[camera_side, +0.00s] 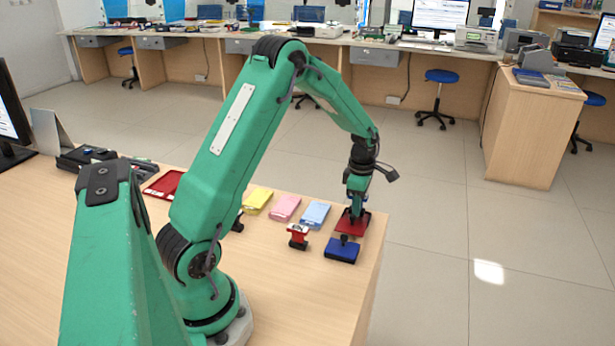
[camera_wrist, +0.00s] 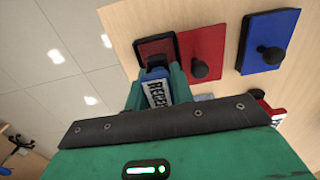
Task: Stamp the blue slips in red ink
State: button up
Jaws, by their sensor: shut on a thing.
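My gripper (camera_wrist: 155,92) is shut on a blue stamp (camera_wrist: 157,88) whose white label begins "RECE". The stamp is at the open red ink pad (camera_wrist: 155,48), a dark-framed pad; I cannot tell whether they touch. In the side view, my gripper (camera_side: 357,212) is at the far right of the counter, and mostly hides the stamp and pad. The pad's red lid (camera_wrist: 202,40) with a black knob lies beside it. The blue slips (camera_side: 315,214) lie left of my gripper.
A blue ink pad (camera_side: 341,250) with a knobbed lid stands in front of the red lid. A red stamp (camera_side: 298,236) stands left of it. Pink slips (camera_side: 285,208) and yellow slips (camera_side: 257,200) lie further left, then a red tray (camera_side: 163,185). The counter edge is close on the right.

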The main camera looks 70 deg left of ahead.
jog(key=shift+f, duration=0.6)
dwell(2.0)
jog(key=shift+r, duration=3.1)
jog(key=s+a+r, duration=0.1)
jog(key=s+a, duration=0.4)
jog(key=s, duration=0.4)
jog(key=shift+s+a+r, duration=0.2)
jog(key=shift+s+a, duration=0.15)
jog(key=shift+a, duration=0.05)
jog(key=shift+f, duration=0.15)
jog(key=shift+f, duration=2.85)
jog(key=shift+f, duration=0.3)
